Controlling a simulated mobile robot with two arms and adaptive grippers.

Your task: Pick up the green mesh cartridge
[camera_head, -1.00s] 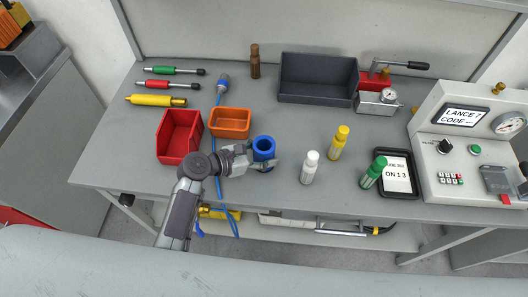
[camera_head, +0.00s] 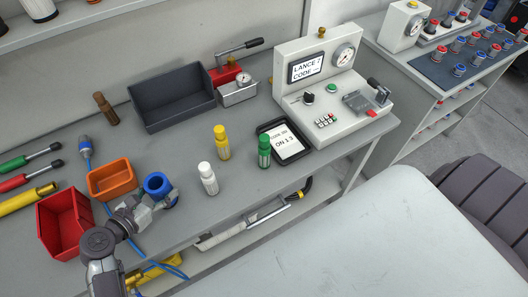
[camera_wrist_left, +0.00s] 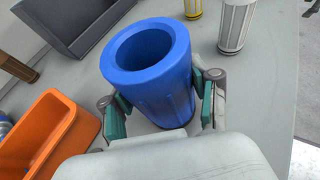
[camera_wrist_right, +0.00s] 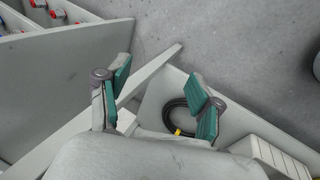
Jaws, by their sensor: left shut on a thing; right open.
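The green mesh cartridge (camera_head: 264,151) stands upright on the bench, left of the black-framed display (camera_head: 285,143) in the head view. A white cartridge (camera_head: 208,179) and a yellow-capped one (camera_head: 221,143) stand upright to its left. My left gripper (camera_head: 160,200) is shut on a blue cylindrical cup (camera_head: 154,183), well left of the green cartridge. In the left wrist view the blue cup (camera_wrist_left: 150,75) sits between the two fingers, its hollow top facing up. My right gripper (camera_wrist_right: 160,72) is open and empty in the right wrist view; the green cartridge does not show there.
A red bin (camera_head: 49,238), an orange bin (camera_head: 99,191) and a dark tray (camera_head: 178,112) stand on the bench. A control box (camera_head: 333,90) stands behind the display. A second bench (camera_head: 428,60) holds several small cylinders at the right.

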